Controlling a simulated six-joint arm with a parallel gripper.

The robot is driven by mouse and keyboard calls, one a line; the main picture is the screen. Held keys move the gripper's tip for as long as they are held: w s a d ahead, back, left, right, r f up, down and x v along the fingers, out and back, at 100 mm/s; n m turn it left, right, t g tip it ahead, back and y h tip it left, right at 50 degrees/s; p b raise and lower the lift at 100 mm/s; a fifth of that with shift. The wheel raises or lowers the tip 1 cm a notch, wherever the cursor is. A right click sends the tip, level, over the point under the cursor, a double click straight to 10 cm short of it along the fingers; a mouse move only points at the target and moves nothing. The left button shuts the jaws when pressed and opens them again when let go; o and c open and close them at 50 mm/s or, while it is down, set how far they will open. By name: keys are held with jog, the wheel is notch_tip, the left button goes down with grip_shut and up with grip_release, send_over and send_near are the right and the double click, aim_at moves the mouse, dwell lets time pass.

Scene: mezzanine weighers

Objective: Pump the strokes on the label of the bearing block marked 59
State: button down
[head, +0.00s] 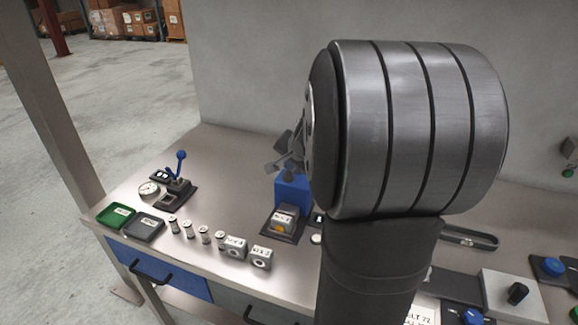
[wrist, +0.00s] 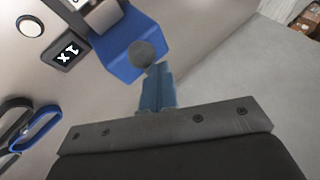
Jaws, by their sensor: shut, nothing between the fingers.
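In the head view, a labelled bearing block (head: 284,220) sits in a dark holder in front of a blue housing (head: 293,190). Two more grey bearing blocks, a left one (head: 235,246) and a right one (head: 261,257), stand near the table's front edge. I cannot read 59 on any of them. My gripper (head: 285,158) is above the blue housing, partly hidden by my arm. In the wrist view its shut fingers (wrist: 157,75) point at the blue housing (wrist: 130,45), beside a round grey knob (wrist: 143,53). I cannot tell whether they touch.
A small display (wrist: 66,54) seems to read 1x, beside a white button (wrist: 30,26). On the left stand a blue-knobbed lever (head: 180,165), a gauge (head: 149,189), a green tray (head: 115,215), a dark tray (head: 143,228) and several small labelled cylinders (head: 188,230). My arm hides the table's middle.

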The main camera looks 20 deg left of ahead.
aim_at(291, 172)
jog(key=shift+s+f, duration=0.15)
jog(key=shift+f, duration=0.4)
jog(key=shift+r, duration=0.15)
dwell(0.5)
jog(key=shift+w+r, duration=0.2)
jog(key=shift+r, duration=0.75)
jog(key=shift+w+r, duration=0.2)
jog(key=shift+r, duration=0.75)
jog(key=shift+w+r, duration=0.25)
jog(key=shift+r, duration=1)
jog(key=shift+w+r, duration=0.25)
jog(key=shift+r, duration=0.95)
jog(key=r, duration=0.2)
jog(key=shift+w+r, duration=0.3)
jog(key=shift+r, duration=0.1)
jog(key=c, duration=2.2)
grip_release()
